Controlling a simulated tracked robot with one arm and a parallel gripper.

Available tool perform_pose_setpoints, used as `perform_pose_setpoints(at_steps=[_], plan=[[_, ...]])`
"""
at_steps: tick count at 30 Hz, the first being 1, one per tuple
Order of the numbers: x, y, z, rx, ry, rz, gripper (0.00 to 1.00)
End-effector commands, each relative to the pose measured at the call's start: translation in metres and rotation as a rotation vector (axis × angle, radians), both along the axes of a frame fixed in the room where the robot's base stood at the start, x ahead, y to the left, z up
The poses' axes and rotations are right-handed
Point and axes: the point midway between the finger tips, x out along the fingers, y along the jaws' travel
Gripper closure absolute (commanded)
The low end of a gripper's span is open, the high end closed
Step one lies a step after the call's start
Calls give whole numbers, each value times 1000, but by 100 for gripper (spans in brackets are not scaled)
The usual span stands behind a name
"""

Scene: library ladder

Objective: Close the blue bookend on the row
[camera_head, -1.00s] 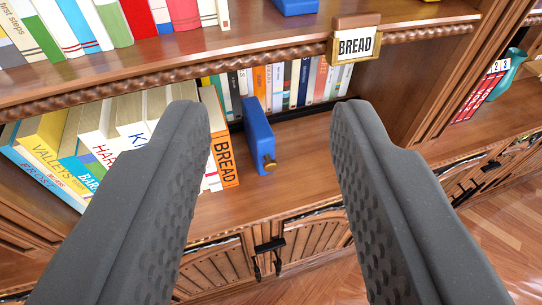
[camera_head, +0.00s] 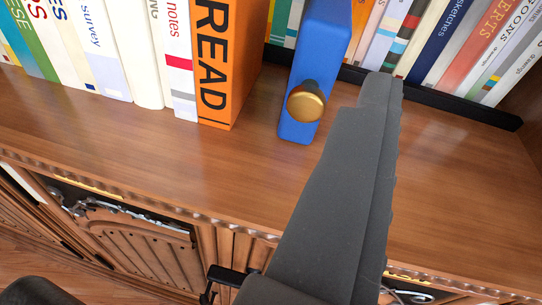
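The blue bookend (camera_head: 319,50) stands upright on the wooden shelf, with a round gold knob (camera_head: 306,101) on its front. A narrow gap separates it from the orange book (camera_head: 231,60), whose visible letters read "READ", at the right end of the row. My gripper (camera_head: 207,185) is open and empty. One dark grey finger is just right of the bookend, its tip reaching past the knob; I cannot tell whether it touches. The other finger shows only as a dark piece in the bottom left corner.
The row of books (camera_head: 110,45) runs left from the orange book. Behind the bookend stand more books (camera_head: 460,45) at the back, above a black strip (camera_head: 450,105). The shelf is bare in front and to the right. Cabinet doors (camera_head: 140,245) lie below the shelf edge.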

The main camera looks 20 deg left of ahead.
Motion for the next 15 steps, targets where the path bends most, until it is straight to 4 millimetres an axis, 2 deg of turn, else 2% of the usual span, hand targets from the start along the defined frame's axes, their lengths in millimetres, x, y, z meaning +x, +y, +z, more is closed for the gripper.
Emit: perform_pose_setpoints(at_steps=[1, 6, 10, 15], plan=[[-4, 3, -25, 30, 13, 32, 55], [-20, 22, -65, 128, -5, 142, 55], [-28, 31, -78, 178, -15, 184, 55], [-29, 35, -82, 196, -14, 197, 55]])
